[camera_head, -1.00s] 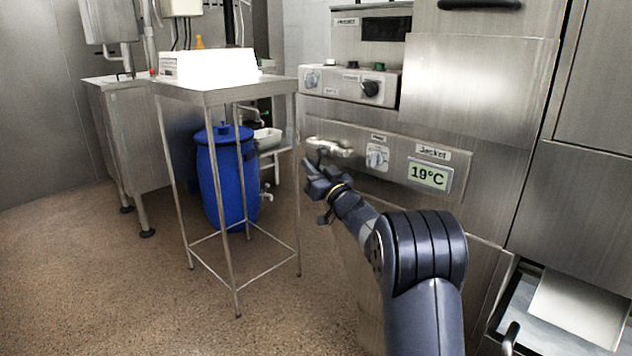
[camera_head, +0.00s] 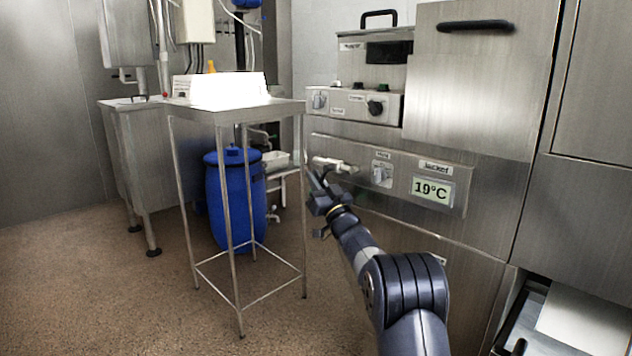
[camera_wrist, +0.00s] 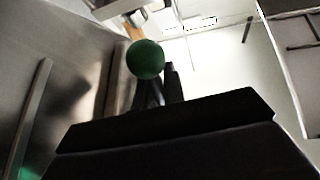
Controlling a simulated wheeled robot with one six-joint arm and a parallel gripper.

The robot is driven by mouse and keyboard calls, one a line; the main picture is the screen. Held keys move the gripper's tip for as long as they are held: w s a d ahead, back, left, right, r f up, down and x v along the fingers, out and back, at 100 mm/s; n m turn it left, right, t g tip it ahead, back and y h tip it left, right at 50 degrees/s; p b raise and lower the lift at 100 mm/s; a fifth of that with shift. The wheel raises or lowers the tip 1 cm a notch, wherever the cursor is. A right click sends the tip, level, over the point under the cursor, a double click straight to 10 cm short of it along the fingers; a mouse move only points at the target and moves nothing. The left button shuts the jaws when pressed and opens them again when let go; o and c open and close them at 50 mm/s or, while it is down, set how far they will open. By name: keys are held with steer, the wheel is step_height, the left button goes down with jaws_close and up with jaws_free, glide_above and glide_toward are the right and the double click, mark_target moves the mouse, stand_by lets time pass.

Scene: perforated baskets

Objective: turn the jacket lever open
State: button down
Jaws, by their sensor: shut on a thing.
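The jacket lever (camera_head: 336,165) is a pale metal bar on the steel front panel, left of the knob and the "Jacket" label. It lies roughly level in the head view. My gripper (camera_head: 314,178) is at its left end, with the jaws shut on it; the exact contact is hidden. In the wrist view a green ball (camera_wrist: 145,59) sits at the tips of my dark gripper (camera_wrist: 157,92), beside a brownish metal cylinder. The wrist housing hides much of that view.
A "Jacket" display (camera_head: 433,190) reads 19°C, with a dial (camera_head: 382,174) to its left. A steel table (camera_head: 240,114) stands left of my gripper, with a blue barrel (camera_head: 233,200) behind it. Open floor lies at the lower left.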

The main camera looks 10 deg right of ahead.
steer(key=c, duration=1.5)
jaws_free()
steer(key=p+v, duration=0.1)
steer(key=v, duration=1)
steer(key=shift+p, duration=0.4)
steer(key=shift+c, duration=0.2)
